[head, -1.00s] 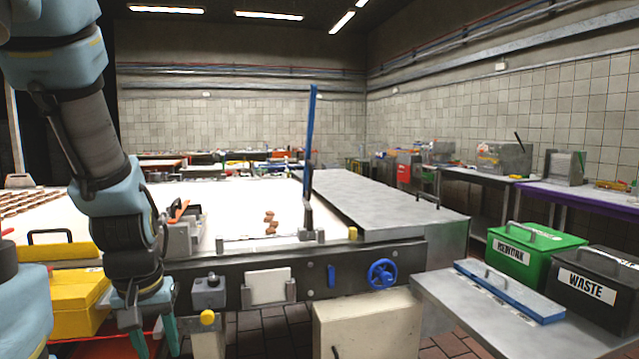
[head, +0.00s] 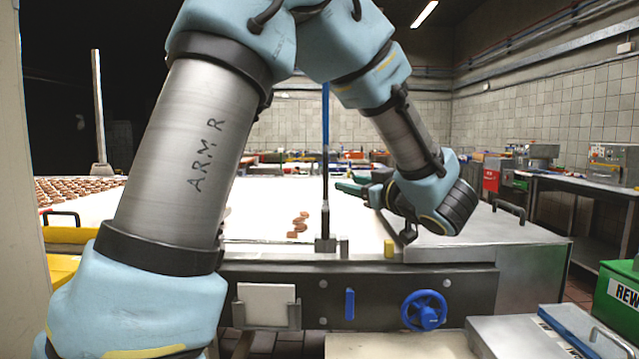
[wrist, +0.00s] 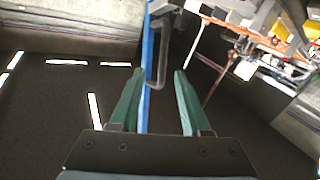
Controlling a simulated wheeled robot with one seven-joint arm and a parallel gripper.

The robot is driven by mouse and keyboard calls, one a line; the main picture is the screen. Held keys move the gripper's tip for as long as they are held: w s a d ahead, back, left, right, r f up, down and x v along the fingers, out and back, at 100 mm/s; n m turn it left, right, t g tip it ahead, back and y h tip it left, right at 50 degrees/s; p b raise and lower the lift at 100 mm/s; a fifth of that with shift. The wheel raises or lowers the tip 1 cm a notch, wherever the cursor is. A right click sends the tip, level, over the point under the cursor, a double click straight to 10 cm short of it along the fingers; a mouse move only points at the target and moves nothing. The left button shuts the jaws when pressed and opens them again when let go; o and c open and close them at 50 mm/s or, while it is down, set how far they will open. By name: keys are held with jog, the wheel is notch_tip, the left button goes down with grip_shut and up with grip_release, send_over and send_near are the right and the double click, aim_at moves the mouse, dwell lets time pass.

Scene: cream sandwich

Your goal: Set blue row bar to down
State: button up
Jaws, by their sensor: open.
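The blue row bar (head: 325,150) stands upright at the front edge of the white belt, rising from a grey bracket (head: 325,243). My gripper (head: 343,187) is to the right of the bar with its green fingers pointing left toward it. In the wrist view my gripper (wrist: 159,71) is open and the blue bar (wrist: 147,55) shows in the gap between the fingers, close to the left one. I cannot tell whether they touch. A grey bent rod (wrist: 161,65) shows beside the bar there. My arm hides part of the belt.
Brown pieces (head: 298,225) lie on the white belt (head: 265,200) left of the bar. A blue handwheel (head: 424,310) and a short blue lever (head: 350,304) are on the front panel. A grey cover (head: 470,240) lies to the right, with a green bin (head: 622,300) beyond.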

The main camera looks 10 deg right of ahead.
aim_at(327, 178)
jog(key=x, duration=0.3)
jog(key=p+x, duration=0.1)
jog(key=x, duration=0.3)
jog(key=p+x, duration=0.1)
jog(key=x, duration=0.2)
jog(key=shift+w+a, duration=0.15)
jog(key=shift+a, duration=0.25)
jog(key=shift+c, duration=0.2)
grip_shut()
dwell(0.8)
